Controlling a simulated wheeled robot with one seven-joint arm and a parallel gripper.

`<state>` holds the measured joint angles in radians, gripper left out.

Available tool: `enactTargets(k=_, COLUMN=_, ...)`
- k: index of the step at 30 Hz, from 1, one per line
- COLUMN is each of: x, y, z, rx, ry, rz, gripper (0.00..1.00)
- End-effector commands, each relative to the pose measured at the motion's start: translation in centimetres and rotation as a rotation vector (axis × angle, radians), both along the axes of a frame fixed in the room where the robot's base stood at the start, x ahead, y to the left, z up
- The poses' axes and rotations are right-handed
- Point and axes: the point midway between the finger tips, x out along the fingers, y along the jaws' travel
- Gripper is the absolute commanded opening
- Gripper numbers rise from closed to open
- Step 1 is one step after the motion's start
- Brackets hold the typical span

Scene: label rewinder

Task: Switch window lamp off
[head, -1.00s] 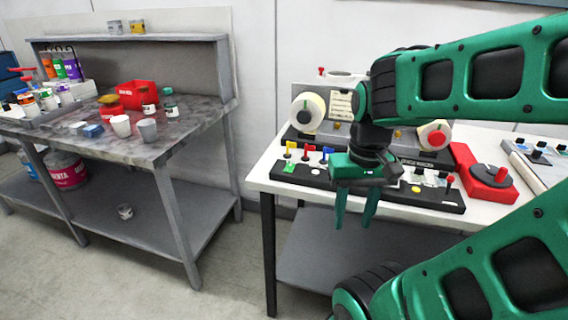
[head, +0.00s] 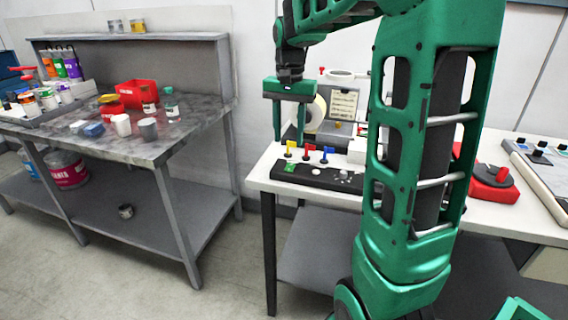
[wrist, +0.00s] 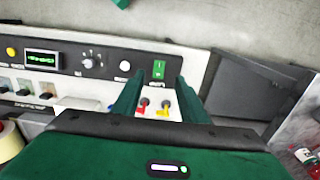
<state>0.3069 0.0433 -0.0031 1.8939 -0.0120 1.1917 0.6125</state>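The label rewinder (head: 340,110) stands on the white table, partly hidden behind my arm. Its black control panel (head: 318,177) lies along the table's front edge. A green rocker switch (head: 290,168) sits at the panel's left end; it also shows in the wrist view (wrist: 159,70) with small white marks. I cannot read a window lamp label. My gripper (head: 289,138) is open and empty, fingers down, above the panel's left end. In the wrist view its fingers (wrist: 158,84) flank the space just by the green switch, with coloured toggles between them.
Blue, yellow and red toggles (head: 308,152) stand behind the panel. A knob (wrist: 88,63), a white button (wrist: 124,66) and a lit display (wrist: 43,59) are along the panel. A red base with a dark disc (head: 492,180) is at right. A cluttered workbench (head: 190,130) stands at left.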

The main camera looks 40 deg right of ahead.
Motion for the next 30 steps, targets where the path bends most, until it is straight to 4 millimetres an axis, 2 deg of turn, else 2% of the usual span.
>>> enactTargets(k=9, x=-0.1, y=0.0, z=-5.7, rx=0.001, ry=0.003, rz=0.001, gripper=0.39)
enactTargets(k=15, x=-0.1, y=0.1, z=-8.2, rx=0.000, ry=0.003, rz=0.002, gripper=0.39)
enactTargets(k=21, x=-0.1, y=0.1, z=-9.2, rx=-0.001, ry=0.001, rz=0.002, gripper=0.39)
enactTargets(k=29, x=-0.1, y=0.1, z=-9.3, rx=-0.001, ry=0.001, rz=0.003, gripper=0.39)
enactTargets(k=30, x=-0.1, y=0.1, z=-9.3, rx=-0.001, ry=0.001, rz=0.003, gripper=0.29)
